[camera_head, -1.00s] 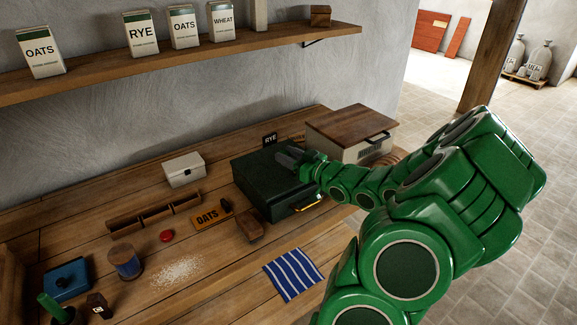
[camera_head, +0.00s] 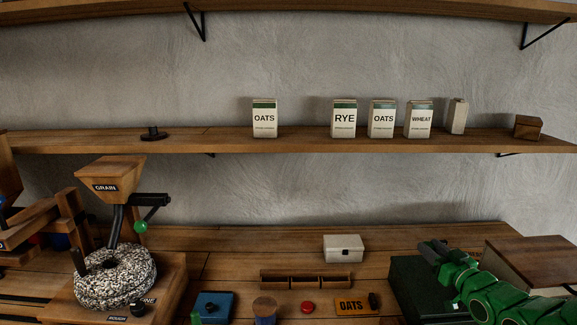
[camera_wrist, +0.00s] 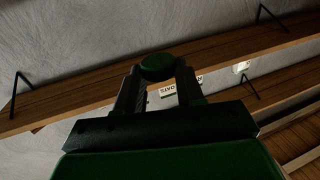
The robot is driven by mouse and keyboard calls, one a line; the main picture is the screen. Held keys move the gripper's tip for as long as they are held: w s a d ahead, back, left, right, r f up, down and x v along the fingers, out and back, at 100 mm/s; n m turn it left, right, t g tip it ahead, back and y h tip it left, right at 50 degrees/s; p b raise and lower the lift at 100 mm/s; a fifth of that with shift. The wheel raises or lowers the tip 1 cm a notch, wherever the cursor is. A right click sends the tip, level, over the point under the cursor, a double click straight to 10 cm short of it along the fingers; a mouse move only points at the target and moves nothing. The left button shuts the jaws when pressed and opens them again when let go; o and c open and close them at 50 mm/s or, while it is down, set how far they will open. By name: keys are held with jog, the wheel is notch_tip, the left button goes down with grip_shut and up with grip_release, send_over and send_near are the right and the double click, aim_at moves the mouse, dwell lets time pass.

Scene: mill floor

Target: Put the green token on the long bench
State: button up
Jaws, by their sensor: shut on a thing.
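My gripper (camera_head: 432,251) is at the right in the head view, above the dark green box (camera_head: 412,283). In the wrist view my gripper (camera_wrist: 158,82) is shut on the green token (camera_wrist: 157,67), a dark green round piece held between the fingertips. The token is too small or hidden to make out in the head view. The long bench (camera_head: 235,268) is the wooden top along the wall, below the shelf.
A grain mill (camera_head: 115,270) stands at the left. A white box (camera_head: 344,249), a divided wooden tray (camera_head: 305,281), a red button-like piece (camera_head: 308,308) and an OATS plate (camera_head: 352,306) lie mid-bench. A wooden-topped box (camera_head: 540,262) is at the right. Bare wood shows behind the tray.

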jog(key=w+a+r, duration=0.1)
jog(key=w+a, duration=0.4)
jog(key=a, duration=0.7)
jog(key=w+a+r, duration=0.2)
jog(key=w+a, duration=0.3)
jog(key=a, duration=0.7)
jog(key=shift+w+r, duration=0.2)
jog(key=shift+w, duration=0.15)
send_over(454, 297)
jog(key=s+a, duration=0.2)
notch_tip(454, 297, down, 5)
jog(key=shift+w+d+f, duration=0.1)
jog(key=shift+d, duration=0.15)
jog(key=shift+f, duration=4.85)
jog(key=shift+f, duration=0.2)
